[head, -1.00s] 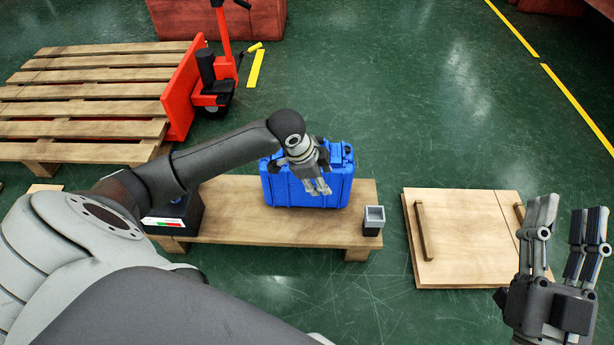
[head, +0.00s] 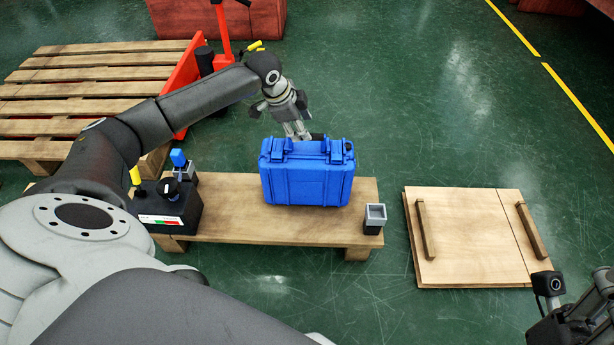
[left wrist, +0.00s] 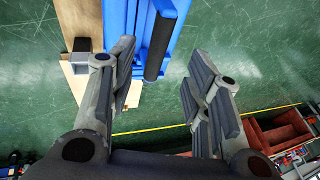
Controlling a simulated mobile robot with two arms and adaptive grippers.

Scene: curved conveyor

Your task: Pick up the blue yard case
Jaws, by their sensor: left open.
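The blue case (head: 306,178) stands upright on a low wooden bench (head: 235,225), with its handle along the top. My left gripper (head: 297,130) is just behind the case's top edge in the head view, with its fingertips close to the case; I cannot tell whether they touch it. In the left wrist view the gripper (left wrist: 162,62) is open, and the blue case (left wrist: 152,28) with its black grip shows beyond and between the fingers. My right gripper (head: 588,310) is partly cut off at the lower right corner, and its fingers cannot be made out clearly.
A wooden board (head: 470,250) lies to the right. A pallet (head: 80,95) and red pallet jack (head: 223,30) stand back left.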

